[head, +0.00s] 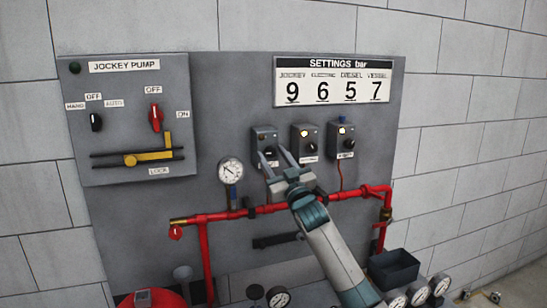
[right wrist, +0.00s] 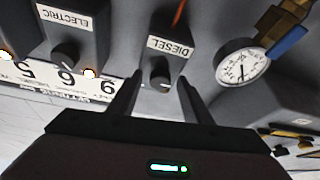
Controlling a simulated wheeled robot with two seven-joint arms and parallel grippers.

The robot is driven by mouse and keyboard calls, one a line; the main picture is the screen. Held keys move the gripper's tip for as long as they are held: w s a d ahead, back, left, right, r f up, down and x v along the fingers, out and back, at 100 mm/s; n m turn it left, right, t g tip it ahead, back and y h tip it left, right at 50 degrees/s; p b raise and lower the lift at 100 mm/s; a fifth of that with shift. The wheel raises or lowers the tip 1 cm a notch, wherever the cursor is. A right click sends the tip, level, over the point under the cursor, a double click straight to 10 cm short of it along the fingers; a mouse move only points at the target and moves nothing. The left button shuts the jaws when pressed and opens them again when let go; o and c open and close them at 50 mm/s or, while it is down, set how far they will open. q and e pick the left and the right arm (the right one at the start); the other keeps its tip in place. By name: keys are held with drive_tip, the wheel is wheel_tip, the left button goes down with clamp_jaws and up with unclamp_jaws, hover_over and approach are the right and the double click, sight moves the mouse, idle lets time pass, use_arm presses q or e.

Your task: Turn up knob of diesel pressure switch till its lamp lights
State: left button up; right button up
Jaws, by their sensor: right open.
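The diesel pressure switch (head: 262,134) is the leftmost of three grey boxes on the panel in the head view. In the upside-down right wrist view, its DIESEL label (right wrist: 170,48) reads clearly. Its dark knob (right wrist: 160,77) has a pale pointer mark. My right gripper (head: 274,154) is open in front of this switch. In the right wrist view its two fingers (right wrist: 159,85) stand on either side of the knob, with gaps visible; contact cannot be told. I see no lit lamp on the diesel switch. My left gripper is not in view.
The electric switch (right wrist: 72,30) and the rightmost switch (head: 342,139) show lit lamps. A settings board (head: 331,81) reads diesel 5. A pressure gauge (head: 230,171) stands left of my gripper. Red pipe (head: 270,209) runs below. The jockey pump box (head: 130,120) is at left.

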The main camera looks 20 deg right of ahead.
drive_tip(key=c, duration=1.1)
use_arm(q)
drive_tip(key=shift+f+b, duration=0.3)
use_arm(e)
drive_tip(key=shift+o, duration=0.2)
drive_tip(key=shift+m+h, duration=0.4)
drive_tip(key=shift+m, duration=0.4)
drive_tip(key=o, duration=1.1)
drive_tip(key=shift+c, duration=0.2)
drive_tip(key=shift+b+v, duration=0.3)
drive_tip(key=shift+v, duration=0.55)
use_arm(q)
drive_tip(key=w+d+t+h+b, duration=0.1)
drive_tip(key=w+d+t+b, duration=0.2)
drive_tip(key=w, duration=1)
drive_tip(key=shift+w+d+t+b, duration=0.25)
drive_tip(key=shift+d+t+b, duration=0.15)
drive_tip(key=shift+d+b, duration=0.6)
use_arm(e)
drive_tip(key=v, duration=1.5)
drive_tip(key=shift+s+f, duration=0.25)
drive_tip(key=shift+s, duration=0.05)
